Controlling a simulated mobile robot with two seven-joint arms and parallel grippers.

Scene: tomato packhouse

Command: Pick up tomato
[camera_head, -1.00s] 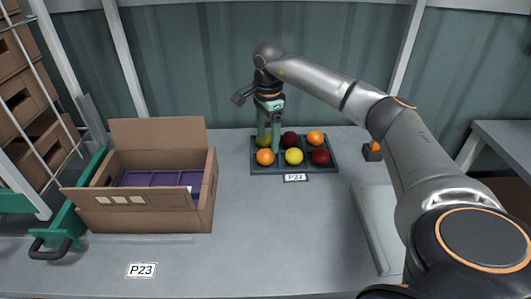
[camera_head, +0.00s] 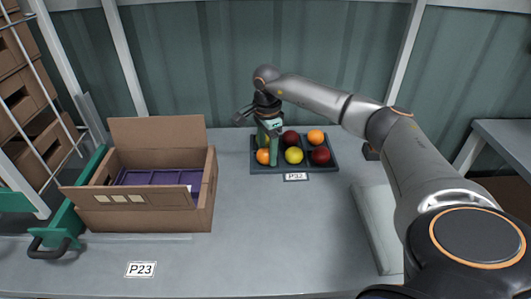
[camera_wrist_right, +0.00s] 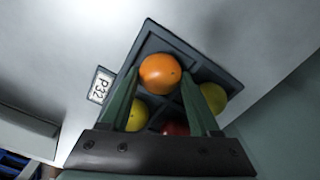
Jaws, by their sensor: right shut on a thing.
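A dark tray (camera_head: 283,171) stands at the back of the table, with tomatoes in its compartments. An orange tomato (camera_head: 262,157) sits in the front left compartment. My right gripper (camera_head: 268,155) reaches down over it. In the right wrist view the two green fingers (camera_wrist_right: 158,82) lie on either side of the orange tomato (camera_wrist_right: 160,72), shut on it. It appears still in its compartment. A yellow tomato (camera_head: 294,155) and a dark red one (camera_head: 320,156) fill the front row. Behind are a yellow one, partly hidden by the gripper, a red one (camera_head: 291,138) and an orange one (camera_head: 315,136).
An open cardboard box (camera_head: 143,213) with a purple insert (camera_head: 155,178) stands at the left. Labels P32 (camera_head: 296,176) and P23 (camera_head: 141,269) mark the table.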

